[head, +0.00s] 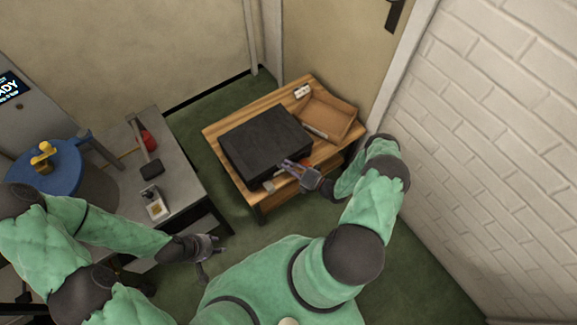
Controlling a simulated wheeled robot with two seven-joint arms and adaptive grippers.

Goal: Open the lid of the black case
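The black case (262,143) lies flat on a small wooden table (215,131), and its lid looks down. My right gripper (287,164) is at the case's front right edge, its fingertips touching or very close to it. I cannot tell whether its fingers are apart or closed on the edge. My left gripper (212,245) hangs low beside the grey workbench, away from the case. Its fingers look spread and empty.
A blue-lidded drum (48,168) stands further left. A white brick wall (500,140) closes the right side.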

